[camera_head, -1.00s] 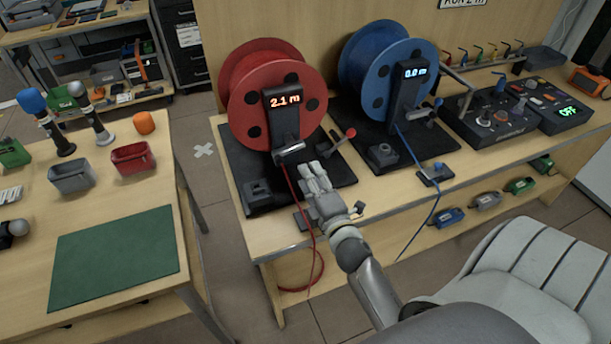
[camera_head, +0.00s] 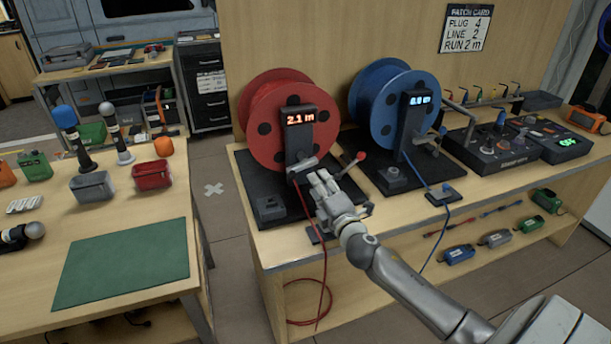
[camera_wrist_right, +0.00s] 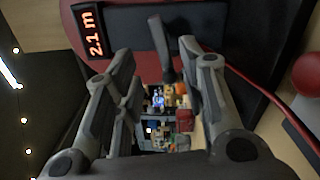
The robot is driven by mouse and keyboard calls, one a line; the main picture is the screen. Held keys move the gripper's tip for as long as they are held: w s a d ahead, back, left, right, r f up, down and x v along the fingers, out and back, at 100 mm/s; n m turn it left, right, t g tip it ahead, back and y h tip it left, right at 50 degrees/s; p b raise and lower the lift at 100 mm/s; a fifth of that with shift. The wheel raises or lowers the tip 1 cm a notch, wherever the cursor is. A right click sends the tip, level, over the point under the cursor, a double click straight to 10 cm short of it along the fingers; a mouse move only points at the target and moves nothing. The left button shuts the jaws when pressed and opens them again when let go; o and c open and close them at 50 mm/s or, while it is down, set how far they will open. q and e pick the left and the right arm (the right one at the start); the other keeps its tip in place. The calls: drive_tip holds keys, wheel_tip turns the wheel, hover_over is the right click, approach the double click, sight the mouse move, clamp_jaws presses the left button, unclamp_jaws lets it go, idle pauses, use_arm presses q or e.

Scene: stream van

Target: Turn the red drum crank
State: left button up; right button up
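The red drum (camera_head: 283,125) stands on a black base at the left of the bench, with a display (camera_head: 300,128) reading 2.1 m. Its crank has a red ball knob (camera_head: 360,156) at the drum's right side. My right gripper (camera_head: 319,178) is in front of the drum, below the display and left of the knob, apart from the knob. In the right wrist view its fingers (camera_wrist_right: 158,68) are spread, with a dark lever-like part (camera_wrist_right: 162,50) beyond and between them; contact is unclear. The red cable (camera_head: 325,265) hangs over the bench edge. My left gripper is not in view.
A blue drum (camera_head: 390,105) reading about 0.0 m stands to the right, with control boxes (camera_head: 497,145) beyond. A patch card (camera_head: 467,28) on the wall reads RUN 2 m. A table (camera_head: 205,322) with a green mat is at left; floor separates it from the bench.

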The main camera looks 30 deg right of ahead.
sight(308, 166)
drive_tip(key=x, duration=0.4)
drive_tip(key=shift+d, duration=0.1)
drive_tip(key=x, duration=0.5)
drive_tip(key=shift+w+d, duration=0.1)
drive_tip(key=shift+w, duration=0.2)
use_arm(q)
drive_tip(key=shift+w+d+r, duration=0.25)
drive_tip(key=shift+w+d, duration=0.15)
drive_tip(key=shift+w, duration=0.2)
use_arm(e)
drive_tip(key=shift+w+d, duration=0.15)
drive_tip(key=shift+w, duration=0.45)
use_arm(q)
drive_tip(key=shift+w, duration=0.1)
use_arm(e)
clamp_jaws()
